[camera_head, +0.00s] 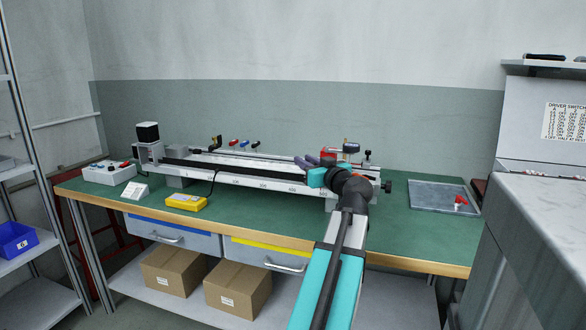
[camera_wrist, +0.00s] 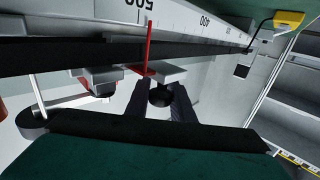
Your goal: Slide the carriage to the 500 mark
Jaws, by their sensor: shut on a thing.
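The carriage, a grey block with a red pointer, shows in the wrist view (camera_wrist: 160,76). My gripper (camera_wrist: 160,98) is shut on its round black knob (camera_wrist: 160,97), one dark finger on each side. The thin red pointer (camera_wrist: 149,45) crosses the white scale (camera_wrist: 178,18), which appears upside down. Its tip lies close beside the 500 label, slightly toward the 400 side; the exact offset is hard to tell. In the head view my gripper (camera_head: 313,162) is at the right part of the long rail (camera_head: 225,176), and my arm hides part of the carriage.
A yellow box (camera_head: 186,202) with a cable sits in front of the rail. A grey control box (camera_head: 109,173) stands at the left. A tray (camera_head: 440,196) with a red item lies at the right. The green benchtop (camera_head: 255,219) in front is mostly clear.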

